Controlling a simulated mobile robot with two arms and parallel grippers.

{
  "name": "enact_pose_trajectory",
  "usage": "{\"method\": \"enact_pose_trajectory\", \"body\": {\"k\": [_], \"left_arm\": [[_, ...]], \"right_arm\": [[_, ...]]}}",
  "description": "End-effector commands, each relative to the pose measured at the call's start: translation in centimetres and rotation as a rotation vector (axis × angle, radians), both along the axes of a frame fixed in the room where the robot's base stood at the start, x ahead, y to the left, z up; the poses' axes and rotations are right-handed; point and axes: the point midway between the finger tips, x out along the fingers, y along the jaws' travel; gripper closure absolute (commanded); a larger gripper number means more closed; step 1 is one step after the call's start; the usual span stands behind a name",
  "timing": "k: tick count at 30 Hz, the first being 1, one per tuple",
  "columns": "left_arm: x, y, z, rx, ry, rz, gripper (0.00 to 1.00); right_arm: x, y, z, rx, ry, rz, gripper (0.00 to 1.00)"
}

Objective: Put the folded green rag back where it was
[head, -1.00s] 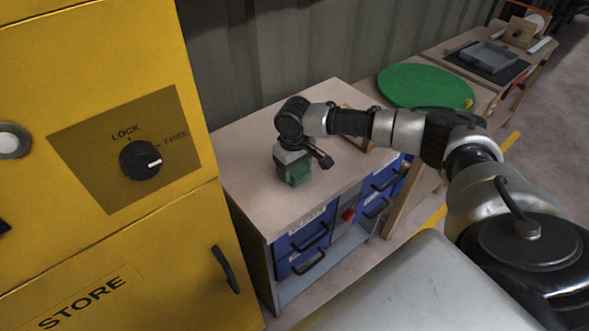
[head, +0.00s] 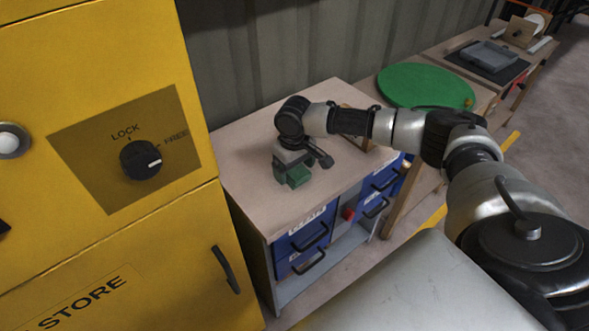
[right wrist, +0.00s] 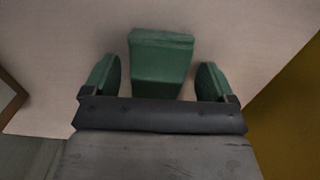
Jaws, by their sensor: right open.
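The folded green rag (head: 299,177) lies on the pale top of the blue-drawer bench (head: 248,160), near its front edge. My right gripper (head: 291,173) is over it, pointing down. In the right wrist view the rag (right wrist: 160,62) shows as a thick green block between two green-padded fingers. The fingers stand wide apart, with a gap on each side of the rag, so the gripper is open and does not hold it. The rag's near end is hidden by the gripper body. My left gripper is not in view.
A yellow cabinet (head: 90,235) with a LOCK/FREE knob (head: 141,160) stands close on the left. A wooden frame-like item (head: 357,140) is partly hidden behind my right arm. A round green disc (head: 425,84) lies on a bench further right. The bench top left of the gripper is clear.

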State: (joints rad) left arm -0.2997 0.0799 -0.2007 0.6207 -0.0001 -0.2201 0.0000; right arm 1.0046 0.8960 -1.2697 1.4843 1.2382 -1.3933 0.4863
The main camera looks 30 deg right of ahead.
Motion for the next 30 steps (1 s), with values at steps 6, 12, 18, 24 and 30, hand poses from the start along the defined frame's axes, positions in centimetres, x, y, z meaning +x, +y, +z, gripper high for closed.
{"method": "enact_pose_trajectory", "body": {"k": [6,12,18,24,30], "left_arm": [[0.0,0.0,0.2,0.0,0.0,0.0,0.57],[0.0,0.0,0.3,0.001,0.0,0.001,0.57],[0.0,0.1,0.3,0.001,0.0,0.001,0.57],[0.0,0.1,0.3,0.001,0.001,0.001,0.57],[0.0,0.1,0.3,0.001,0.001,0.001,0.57]], "right_arm": [[0.1,0.0,4.5,0.0,-0.005,0.0,0.14],[0.1,0.0,8.6,0.001,-0.005,0.0,0.14],[0.1,0.0,10.8,0.0,-0.003,-0.001,0.14],[0.0,0.0,11.3,0.0,-0.001,-0.001,0.14],[0.0,0.0,11.3,0.0,-0.001,-0.001,0.14]]}}
